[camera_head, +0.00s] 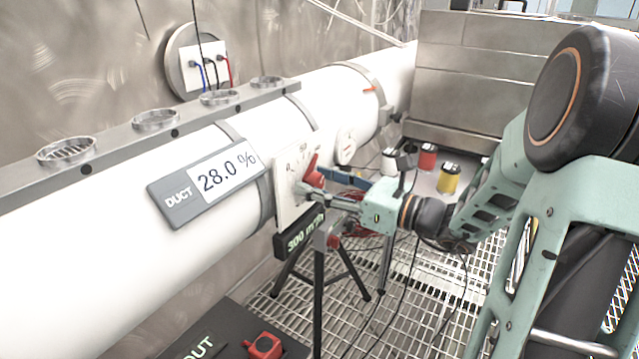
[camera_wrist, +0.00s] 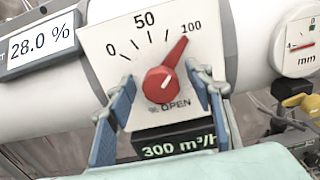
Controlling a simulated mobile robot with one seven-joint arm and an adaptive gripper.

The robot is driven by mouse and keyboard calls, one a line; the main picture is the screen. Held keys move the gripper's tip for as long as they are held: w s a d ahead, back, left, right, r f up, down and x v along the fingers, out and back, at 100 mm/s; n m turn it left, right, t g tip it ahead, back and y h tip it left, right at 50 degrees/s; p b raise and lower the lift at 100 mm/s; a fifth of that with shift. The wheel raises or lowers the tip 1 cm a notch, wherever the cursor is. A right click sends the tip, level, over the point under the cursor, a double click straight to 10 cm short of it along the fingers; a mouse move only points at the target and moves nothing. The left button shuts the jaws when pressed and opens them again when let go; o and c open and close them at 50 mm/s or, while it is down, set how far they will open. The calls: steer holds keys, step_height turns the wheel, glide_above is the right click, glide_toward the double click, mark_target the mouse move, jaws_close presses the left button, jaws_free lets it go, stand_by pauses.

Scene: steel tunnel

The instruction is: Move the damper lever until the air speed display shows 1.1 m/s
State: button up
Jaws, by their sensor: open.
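The red damper lever (camera_head: 315,172) is a pointer knob on a white dial plate (camera_head: 287,205) marked 0, 50, 100 and "% OPEN". In the wrist view the lever (camera_wrist: 163,82) points up right, close to 100. My gripper (camera_wrist: 160,90) is open, its two fingers on either side of the lever in front of the plate; I cannot tell whether they touch it. My gripper also shows in the head view (camera_head: 312,193). A display labelled DUCT (camera_head: 180,196) reads 28.0 %. A black display under the dial (camera_wrist: 180,146) reads 300 m³/h. No m/s reading shows.
The white duct (camera_head: 110,240) runs along the wall. A round gauge marked mm (camera_wrist: 298,45) sits right of the dial. A tripod stand (camera_head: 322,290) is below. White, red and yellow containers (camera_head: 449,180) stand behind my arm. A red knob (camera_head: 264,346) is at the bottom.

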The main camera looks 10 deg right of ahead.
steer(key=shift+c, duration=0.3)
steer(key=c, duration=1.1)
steer(key=shift+n, duration=0.3)
steer(key=n+b, duration=0.2)
steer(key=n, duration=0.1)
steer(key=shift+f, duration=0.15)
steer(key=shift+s+n+b, duration=0.1)
steer(key=shift+n+b, duration=0.95)
steer(key=shift+n, duration=0.25)
steer(key=o, duration=1.2)
steer(key=shift+c, duration=0.2)
